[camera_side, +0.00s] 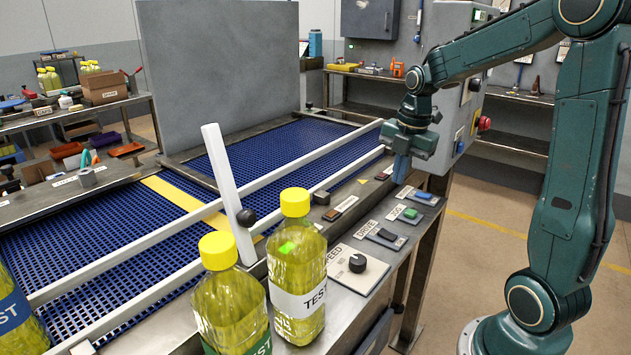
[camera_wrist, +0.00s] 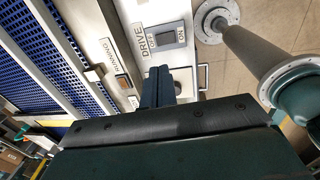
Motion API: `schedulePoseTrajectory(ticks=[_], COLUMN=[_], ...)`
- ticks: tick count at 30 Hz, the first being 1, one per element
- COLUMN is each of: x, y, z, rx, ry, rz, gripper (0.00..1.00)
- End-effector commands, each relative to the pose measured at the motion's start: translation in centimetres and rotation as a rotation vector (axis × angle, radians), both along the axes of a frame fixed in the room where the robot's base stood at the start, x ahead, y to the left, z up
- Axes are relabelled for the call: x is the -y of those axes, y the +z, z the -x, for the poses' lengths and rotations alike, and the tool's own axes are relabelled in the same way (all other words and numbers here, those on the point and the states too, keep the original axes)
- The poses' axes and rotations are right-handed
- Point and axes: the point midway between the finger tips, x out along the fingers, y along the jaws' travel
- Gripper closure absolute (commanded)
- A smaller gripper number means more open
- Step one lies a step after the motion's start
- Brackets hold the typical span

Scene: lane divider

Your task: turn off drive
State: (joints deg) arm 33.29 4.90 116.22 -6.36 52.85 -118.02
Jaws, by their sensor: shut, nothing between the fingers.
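The DRIVE switch (camera_side: 386,235) is a dark rocker on a labelled plate on the conveyor's front rail in the side view. In the wrist view the DRIVE rocker (camera_wrist: 167,38) lies beyond the fingertips, between OFF and ON markings. I cannot tell which side is pressed. My gripper (camera_side: 401,169) is shut and empty, pointing down above the far end of the control row. It is apart from the switch. In the wrist view the blue-grey fingers (camera_wrist: 158,85) are together and partly hide a plate beside DRIVE.
The rail also carries a SPEED knob (camera_side: 357,263), a green JOG button (camera_side: 410,213) and a blue control (camera_side: 426,195). A RUNNING label (camera_wrist: 109,50) is beside DRIVE. Bottles (camera_side: 297,265) stand at the near end. A white divider bar (camera_side: 228,190) stands tilted over the blue belt (camera_side: 270,160).

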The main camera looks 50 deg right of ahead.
Motion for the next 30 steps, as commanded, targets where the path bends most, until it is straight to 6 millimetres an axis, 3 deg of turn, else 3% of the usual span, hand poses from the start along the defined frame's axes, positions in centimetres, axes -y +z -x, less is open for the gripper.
schedulePoseTrajectory(ticks=[11,30], x=[0.0,0.0], y=[-2.2,-11.4], z=[-0.2,-1.3], rx=[-0.003,-0.003], ry=[0.0,0.001], rz=[-0.002,-0.002], gripper=[1.0,1.0])
